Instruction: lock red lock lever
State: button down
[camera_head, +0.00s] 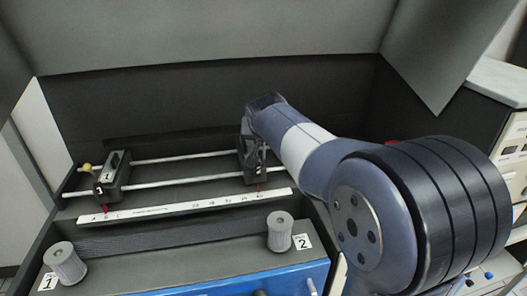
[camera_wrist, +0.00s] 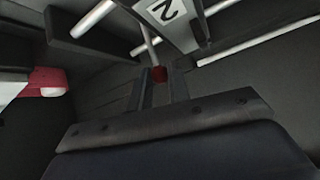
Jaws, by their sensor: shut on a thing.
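My gripper (camera_wrist: 161,78) is at the right-hand slider in the wrist view. Its two dark fingers are shut on a small red piece, the red lock lever (camera_wrist: 160,74), of which only a bit shows between the fingertips. The slider with the label 2 (camera_wrist: 166,11) is just above the fingers in that view. In the head view the end of my arm reaches this right-hand slider (camera_head: 247,158) and covers part of it. The lever's angle cannot be told.
A left-hand slider (camera_head: 112,174) with a yellow ball sits on the same two rails (camera_head: 170,181). A white scale strip (camera_head: 180,209) runs in front. Grey knobs (camera_head: 65,263) (camera_head: 280,232) stand nearer. A red-and-white part (camera_wrist: 48,82) is at the left in the wrist view.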

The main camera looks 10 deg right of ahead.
jog(key=shift+s+f+t+b, duration=0.4)
jog(key=shift+s+t+b, duration=0.35)
jog(key=shift+b, duration=2.3)
jog(key=shift+s+f+t+b, duration=0.4)
jog(key=shift+t+b, duration=0.55)
jog(key=shift+b, duration=2.05)
jog(key=t+b, duration=0.1)
jog(key=b, duration=0.3)
jog(key=shift+s+b, duration=0.35)
jog(key=shift+b, duration=0.35)
jog(key=shift+s+r+m+t+b, duration=0.2)
jog(key=shift+m+t+b, duration=0.15)
jog(key=shift+b, duration=0.35)
jog(key=c, duration=1.3)
grip_release()
jog(key=shift+s, duration=0.1)
